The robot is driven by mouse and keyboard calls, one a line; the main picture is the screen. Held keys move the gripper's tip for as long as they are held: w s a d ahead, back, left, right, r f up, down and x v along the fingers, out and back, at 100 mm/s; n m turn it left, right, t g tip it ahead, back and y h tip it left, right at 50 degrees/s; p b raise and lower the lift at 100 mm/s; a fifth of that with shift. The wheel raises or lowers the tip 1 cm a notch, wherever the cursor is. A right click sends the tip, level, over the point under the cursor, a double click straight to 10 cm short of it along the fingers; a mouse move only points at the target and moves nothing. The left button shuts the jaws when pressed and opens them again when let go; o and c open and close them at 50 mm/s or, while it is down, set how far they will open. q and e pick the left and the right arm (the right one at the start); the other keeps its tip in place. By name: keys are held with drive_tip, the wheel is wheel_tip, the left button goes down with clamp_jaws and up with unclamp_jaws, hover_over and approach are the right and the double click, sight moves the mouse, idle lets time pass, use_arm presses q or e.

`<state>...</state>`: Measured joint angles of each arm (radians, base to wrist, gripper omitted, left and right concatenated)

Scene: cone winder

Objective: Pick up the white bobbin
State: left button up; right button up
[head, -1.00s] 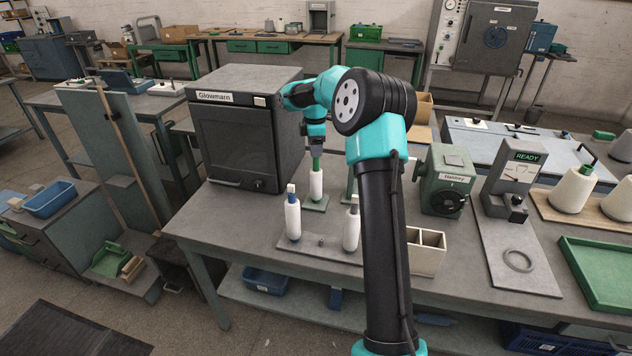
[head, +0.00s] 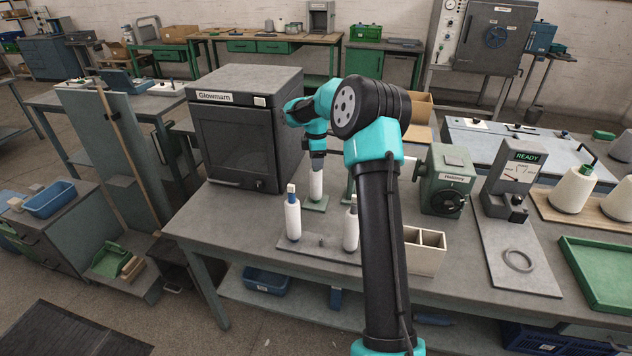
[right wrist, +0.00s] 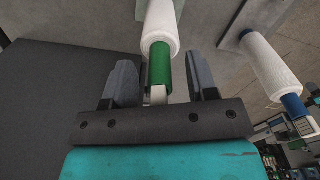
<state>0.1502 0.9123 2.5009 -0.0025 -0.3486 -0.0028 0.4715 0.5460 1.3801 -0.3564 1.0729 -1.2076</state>
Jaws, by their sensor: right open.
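A white bobbin (head: 316,186) with a green end stands upright on a small green stand (head: 315,204) in front of the grey oven-like box. It also shows in the right wrist view (right wrist: 161,28), with its green end (right wrist: 159,66) between my fingers. My right gripper (head: 317,166) points down just over it in the head view. In the right wrist view the gripper (right wrist: 160,80) is open, one finger on each side of the green end. Whether either finger touches it cannot be told. My left gripper is out of view.
Two white bobbins with blue parts, one at left (head: 293,219) and one at right (head: 351,230), stand on a grey plate (head: 318,250). The Glowmarn box (head: 245,135) is close behind left. A divided box (head: 427,252) and the green Hanbey machine (head: 444,180) are at right.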

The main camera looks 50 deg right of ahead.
drive_tip(key=shift+c, duration=0.2)
drive_tip(key=c, duration=0.9)
wheel_tip(320, 180, up, 10)
drive_tip(key=shift+r, duration=0.1)
idle(0.3)
idle(0.5)
drive_tip(key=shift+r, duration=1.9)
